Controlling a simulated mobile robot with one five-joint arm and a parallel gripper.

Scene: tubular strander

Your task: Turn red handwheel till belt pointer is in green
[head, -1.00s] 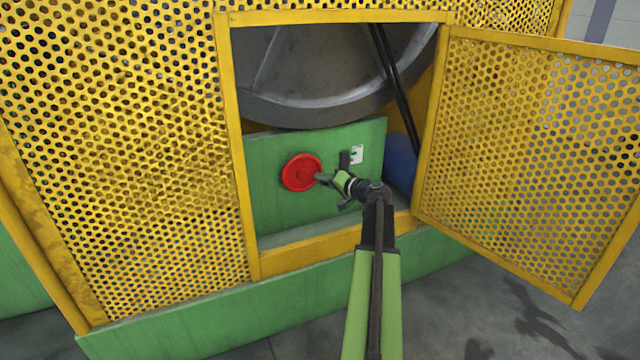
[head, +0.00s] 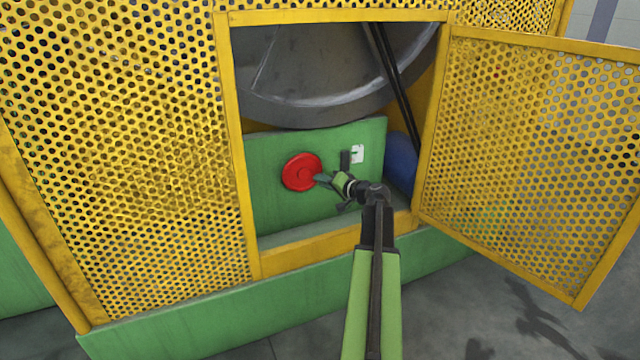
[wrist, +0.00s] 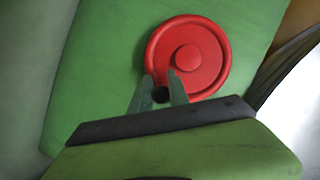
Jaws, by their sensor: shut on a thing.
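The red handwheel (head: 302,172) is mounted on a green panel (head: 270,205) inside the open guard. It also shows in the wrist view (wrist: 188,57), with a raised round hub. My gripper (head: 322,179) is at the wheel's right edge in the head view. In the wrist view my gripper (wrist: 162,82) has its two fingers over the wheel's lower rim, shut on it. A small white scale plate (head: 357,154) sits on the panel to the right of the wheel. Any green zone on it and the pointer's exact reading are too small to tell.
A yellow perforated door (head: 535,150) stands open at the right. The yellow frame (head: 239,150) borders the opening on the left. A large grey wheel (head: 320,75) and dark belts (head: 392,75) are above the panel. A blue part (head: 402,162) is behind my arm.

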